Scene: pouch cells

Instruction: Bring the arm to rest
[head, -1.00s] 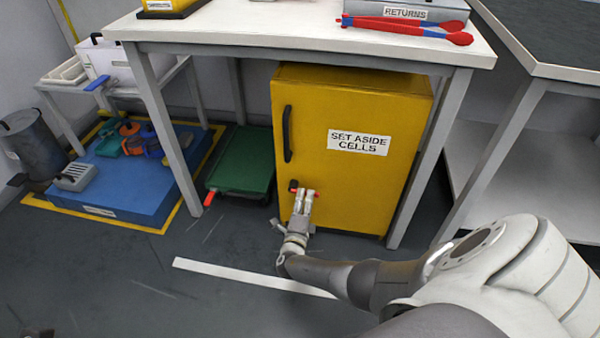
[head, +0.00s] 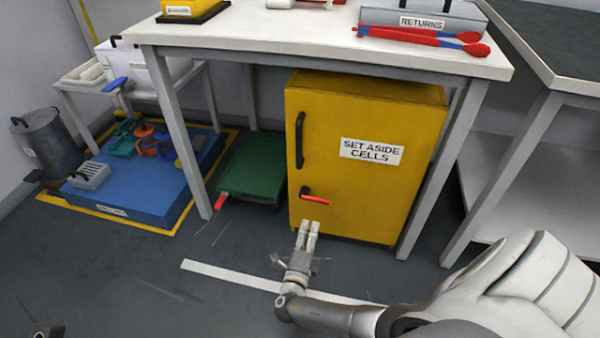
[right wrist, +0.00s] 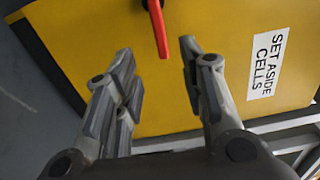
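My right gripper (head: 308,228) is in front of the lower part of the yellow cabinet (head: 360,195), which is labelled SET ASIDE CELLS. The cabinet door looks shut. Its red lever (head: 315,199) points to the right, just above and beyond the fingertips. In the right wrist view the gripper's fingers (right wrist: 158,62) are apart with nothing between them, and the red lever (right wrist: 157,28) hangs beyond them without touching. A small dark part at the bottom left edge of the head view may belong to my left arm; its fingers cannot be made out.
A white table (head: 235,35) stands over the cabinet, its legs on both sides. A green box (head: 252,170) with a red handle sits left of the cabinet. A blue platform (head: 150,195) is farther left. Floor in front is clear, with a white strip (head: 225,275).

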